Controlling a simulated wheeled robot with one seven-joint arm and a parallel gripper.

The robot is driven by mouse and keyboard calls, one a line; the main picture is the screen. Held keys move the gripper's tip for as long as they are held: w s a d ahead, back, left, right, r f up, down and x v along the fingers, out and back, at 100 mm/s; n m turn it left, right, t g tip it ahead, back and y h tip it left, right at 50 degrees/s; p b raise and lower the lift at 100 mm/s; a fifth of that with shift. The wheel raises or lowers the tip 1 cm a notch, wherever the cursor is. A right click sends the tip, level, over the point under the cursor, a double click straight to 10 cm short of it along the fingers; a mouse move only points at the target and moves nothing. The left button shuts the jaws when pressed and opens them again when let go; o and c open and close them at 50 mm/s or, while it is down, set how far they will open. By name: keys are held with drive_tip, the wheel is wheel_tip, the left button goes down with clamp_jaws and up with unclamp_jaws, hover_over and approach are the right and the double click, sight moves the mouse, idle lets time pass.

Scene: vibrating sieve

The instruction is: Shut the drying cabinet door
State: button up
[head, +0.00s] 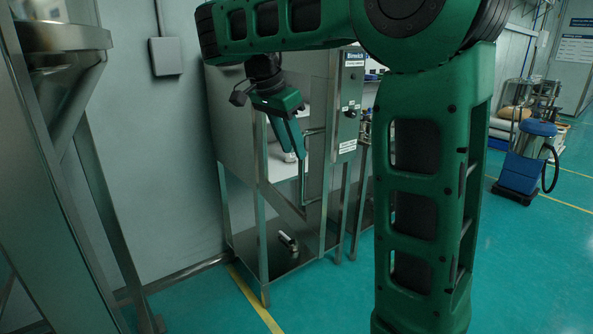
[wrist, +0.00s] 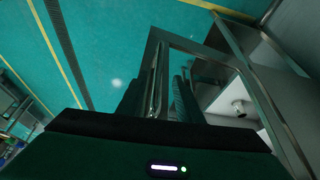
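The drying cabinet (head: 232,125) is a steel box on legs beside the wall. Its framed glass door (wrist: 205,50) stands open, swung out from the body in the wrist view. The door's bar handle (head: 303,180) is a thin upright metal bar; it also shows in the wrist view (wrist: 154,80). My gripper (head: 297,150) points down beside the upper part of the handle. In the wrist view its two dark fingers (wrist: 158,98) are apart, with the handle between them. I cannot tell whether either finger touches the bar.
A small metal fitting (wrist: 239,108) shows inside the cabinet. A control panel (head: 349,100) is on the cabinet's right side. Steel framework (head: 95,190) stands at left. A blue vacuum (head: 526,158) stands at right. Teal floor in front is clear. My arm hides part of the right side.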

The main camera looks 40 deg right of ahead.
hover_over(301, 197)
drive_tip(key=f, duration=0.7)
drive_tip(key=shift+w+d+f, duration=0.25)
drive_tip(key=shift+w+d, duration=0.05)
drive_tip(key=shift+w, duration=0.1)
clamp_jaws()
